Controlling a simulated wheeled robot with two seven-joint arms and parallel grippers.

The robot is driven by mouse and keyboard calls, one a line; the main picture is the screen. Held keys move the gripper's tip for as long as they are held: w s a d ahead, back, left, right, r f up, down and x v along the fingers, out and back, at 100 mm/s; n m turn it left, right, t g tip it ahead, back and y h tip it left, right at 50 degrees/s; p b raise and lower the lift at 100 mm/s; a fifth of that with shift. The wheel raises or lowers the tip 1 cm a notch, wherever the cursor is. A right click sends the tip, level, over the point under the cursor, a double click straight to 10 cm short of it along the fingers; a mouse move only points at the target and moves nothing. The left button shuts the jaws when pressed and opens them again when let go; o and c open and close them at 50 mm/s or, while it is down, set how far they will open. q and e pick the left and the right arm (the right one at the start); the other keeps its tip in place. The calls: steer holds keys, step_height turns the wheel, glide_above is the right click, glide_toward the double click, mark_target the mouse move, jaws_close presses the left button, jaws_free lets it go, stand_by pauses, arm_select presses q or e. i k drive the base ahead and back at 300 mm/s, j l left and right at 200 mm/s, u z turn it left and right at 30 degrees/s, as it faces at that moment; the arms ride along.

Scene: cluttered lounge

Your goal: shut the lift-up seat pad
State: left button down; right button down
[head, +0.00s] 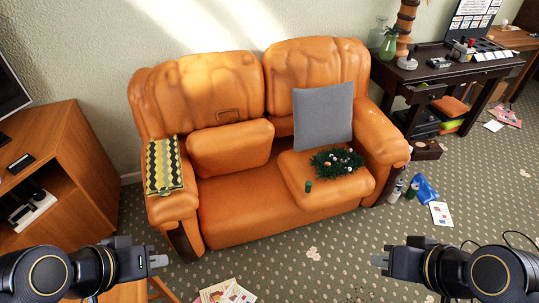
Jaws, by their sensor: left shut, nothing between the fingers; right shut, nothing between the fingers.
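The orange leather sofa (250,225) stands against the back wall. Its left seat pad (230,147) is tilted up, leaning toward the backrest, and the flat seat base shows in front of it. The right seat pad (345,193) lies flat. My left gripper (160,261) is shut and empty at the lower left, in front of the left armrest and apart from the sofa. My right gripper (378,261) is shut and empty at the lower right, also apart from the sofa.
A grey cushion (322,117), a dark green wreath (337,161) and a small green cylinder (308,186) rest on the sofa's right side. A patterned cloth (164,166) covers the left armrest. Bottles (395,191) and a blue bag (426,190) lie right. Carpet in front is mostly clear.

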mark_target(237, 147)
steer(key=i+j+z, duration=0.3)
steer(key=i+j, duration=0.15)
steer(key=i, duration=0.25)
steer(key=i+j+z, duration=0.35)
steer(key=i+j, duration=0.25)
